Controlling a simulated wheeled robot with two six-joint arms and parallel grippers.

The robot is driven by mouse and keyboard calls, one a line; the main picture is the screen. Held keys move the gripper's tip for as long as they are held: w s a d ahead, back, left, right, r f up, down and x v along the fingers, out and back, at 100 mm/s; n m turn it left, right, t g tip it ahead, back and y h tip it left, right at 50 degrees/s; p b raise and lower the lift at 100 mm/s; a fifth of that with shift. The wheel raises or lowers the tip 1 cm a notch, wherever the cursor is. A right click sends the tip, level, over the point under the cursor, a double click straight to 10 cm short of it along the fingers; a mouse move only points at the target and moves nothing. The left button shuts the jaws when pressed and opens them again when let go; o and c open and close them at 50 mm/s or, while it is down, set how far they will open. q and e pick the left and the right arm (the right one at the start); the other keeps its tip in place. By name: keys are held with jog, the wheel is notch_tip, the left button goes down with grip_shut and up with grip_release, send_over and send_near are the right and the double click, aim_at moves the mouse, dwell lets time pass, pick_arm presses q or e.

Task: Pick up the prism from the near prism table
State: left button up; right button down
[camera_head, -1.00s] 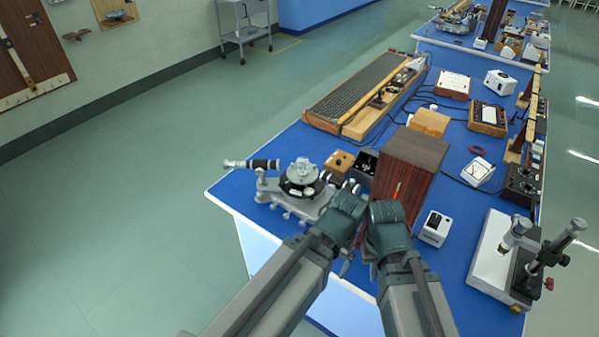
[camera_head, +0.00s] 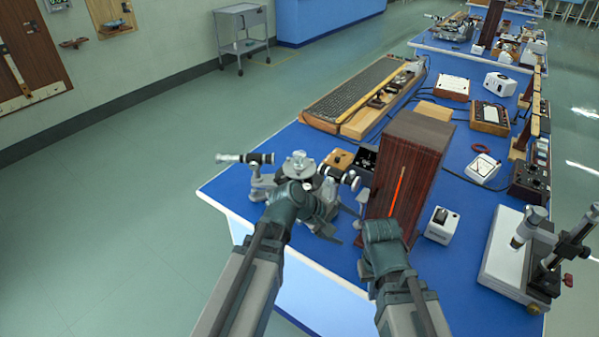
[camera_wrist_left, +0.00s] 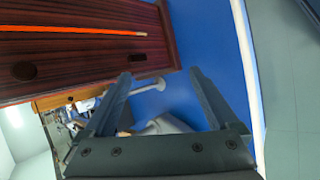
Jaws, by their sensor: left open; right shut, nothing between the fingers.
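The spectrometer (camera_head: 300,186) stands at the near left corner of the blue bench, with a black-and-silver telescope tube to its left. A pale, shiny piece on its round prism table (camera_head: 298,163) looks like the prism, but it is too small to be sure. My left gripper (camera_head: 312,206) is in front of the spectrometer, below the prism table, and hides part of its base. In the left wrist view its two fingers (camera_wrist_left: 160,75) are apart, with no prism between them. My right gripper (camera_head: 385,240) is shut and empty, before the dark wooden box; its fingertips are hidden.
The tall dark wooden box (camera_head: 410,170) with an orange slit stands right of the spectrometer. A small white box (camera_head: 441,225) and a microscope-like stand (camera_head: 510,255) are farther right. Open floor (camera_head: 120,220) lies left of the bench.

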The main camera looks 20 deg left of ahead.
pick_arm(q)
jog(key=w+a+n+t+h+b, duration=0.1)
jog(key=w+a+n+t+b, duration=0.15)
jog(key=w+a+n, duration=0.2)
jog(key=n+t+y+b, duration=0.2)
jog(key=n+t+b, duration=0.65)
jog(key=n, duration=0.95)
send_near(299, 160)
jog(key=w+t+p, duration=0.1)
jog(key=p, duration=0.1)
jog(key=shift+m, duration=0.35)
jog(key=x, duration=1.4)
jog(key=shift+w+a+f, duration=0.15)
jog(key=shift+w+a, duration=0.1)
jog(key=shift+a, duration=0.1)
grip_shut()
pick_arm(e)
notch_tip(299, 160, down, 11)
